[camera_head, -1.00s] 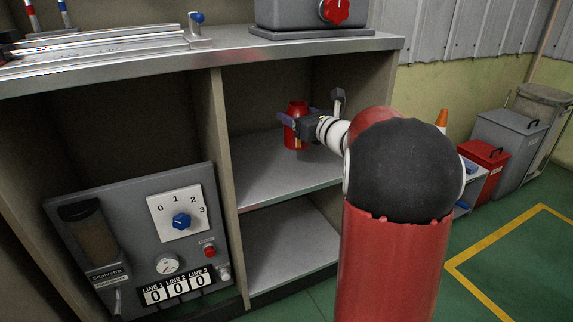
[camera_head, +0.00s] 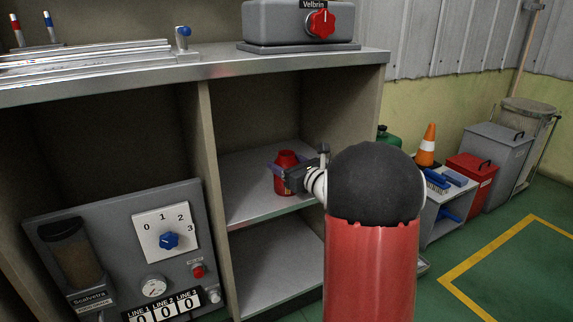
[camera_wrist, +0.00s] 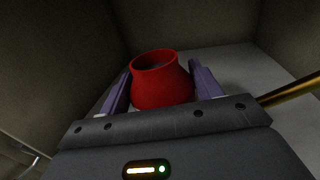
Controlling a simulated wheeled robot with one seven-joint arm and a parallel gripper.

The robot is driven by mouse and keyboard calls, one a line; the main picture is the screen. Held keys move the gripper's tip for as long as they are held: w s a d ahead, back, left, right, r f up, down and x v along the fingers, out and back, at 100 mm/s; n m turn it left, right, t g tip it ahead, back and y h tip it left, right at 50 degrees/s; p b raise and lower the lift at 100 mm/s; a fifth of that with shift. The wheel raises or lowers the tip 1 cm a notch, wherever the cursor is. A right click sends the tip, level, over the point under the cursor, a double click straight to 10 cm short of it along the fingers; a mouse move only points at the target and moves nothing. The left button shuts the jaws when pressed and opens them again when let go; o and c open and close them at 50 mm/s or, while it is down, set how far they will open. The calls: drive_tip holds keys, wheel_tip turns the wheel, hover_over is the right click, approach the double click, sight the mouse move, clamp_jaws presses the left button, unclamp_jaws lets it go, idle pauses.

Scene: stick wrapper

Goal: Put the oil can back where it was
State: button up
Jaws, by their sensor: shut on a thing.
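A red oil can (camera_head: 283,180) with a narrower neck is upright over the upper shelf of the right cabinet bay in the head view. My gripper (camera_head: 289,176) is shut on it from the right, one finger on each side. In the wrist view the can's round red open-looking top (camera_wrist: 160,80) stands between the two purple-grey fingers. The can is low over the shelf board (camera_head: 250,205), near its front edge; I cannot tell whether its base touches. The can's lower part is hidden by the gripper in the wrist view.
The divider (camera_head: 210,165) stands left of the can. A dial panel (camera_head: 125,260) fills the left bay. A grey box with a red knob (camera_head: 290,22) sits on the counter. A cone (camera_head: 428,146) and red bin (camera_head: 472,178) stand right. A brass rod (camera_wrist: 290,92) shows at the wrist view's right.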

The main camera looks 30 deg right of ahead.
drive_tip(key=shift+f, duration=0.15)
drive_tip(key=o, duration=1.2)
